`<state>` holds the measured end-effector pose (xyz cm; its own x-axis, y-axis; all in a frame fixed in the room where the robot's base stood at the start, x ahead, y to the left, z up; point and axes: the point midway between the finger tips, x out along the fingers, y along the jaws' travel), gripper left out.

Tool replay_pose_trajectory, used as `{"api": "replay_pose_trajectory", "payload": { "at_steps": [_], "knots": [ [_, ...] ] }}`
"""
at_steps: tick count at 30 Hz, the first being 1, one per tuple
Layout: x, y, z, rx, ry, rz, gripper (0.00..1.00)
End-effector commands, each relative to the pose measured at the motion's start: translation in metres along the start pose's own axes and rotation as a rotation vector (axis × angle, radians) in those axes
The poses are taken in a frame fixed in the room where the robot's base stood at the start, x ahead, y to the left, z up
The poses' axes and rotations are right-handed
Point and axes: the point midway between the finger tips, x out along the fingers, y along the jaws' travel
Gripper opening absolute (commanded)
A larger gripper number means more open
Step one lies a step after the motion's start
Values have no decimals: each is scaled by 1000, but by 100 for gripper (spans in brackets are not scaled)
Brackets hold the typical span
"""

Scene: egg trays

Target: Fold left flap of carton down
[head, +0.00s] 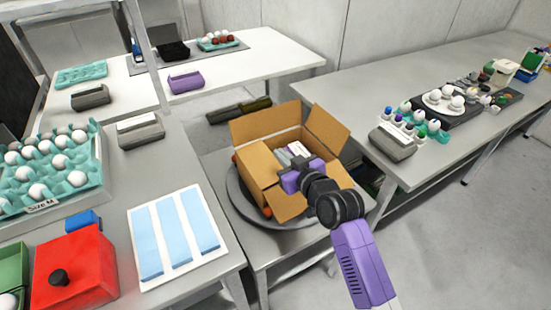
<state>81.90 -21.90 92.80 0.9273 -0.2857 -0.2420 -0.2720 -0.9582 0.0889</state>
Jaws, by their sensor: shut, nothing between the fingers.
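An open cardboard carton (264,126) stands on a round grey turntable (238,203) in the middle of the view. Its back flap stands up, and its right flap (327,130) sticks up and outward. The left flap (252,179) appears as a brown panel along the carton's left side; its exact angle is hard to tell. The front flap (289,207) hangs outward. White and grey items (296,151) show inside. My gripper (290,182) is at the carton's front opening, over the items, beside the left panel. Its fingers are shut and empty; contact with the carton cannot be made out.
The left table holds an egg tray (88,180), a red box (75,268) and a white sheet with blue strips (222,246). The right table carries a grey dispenser (392,143) and egg trays. A purple box (186,82) sits on the back table.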

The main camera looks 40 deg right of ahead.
Motion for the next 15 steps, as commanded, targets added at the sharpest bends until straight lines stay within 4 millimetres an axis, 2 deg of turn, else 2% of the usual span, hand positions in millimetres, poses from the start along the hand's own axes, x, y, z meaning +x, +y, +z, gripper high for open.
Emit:
{"api": "replay_pose_trajectory", "payload": {
  "at_steps": [1,7,9,15],
  "knots": [
    [11,1,-2,1,1,0,0],
    [49,0,-2,0,1,0,0],
    [50,1,14,1,-4,1,0],
    [55,0,34,0,-1,1,0]
  ]
}}
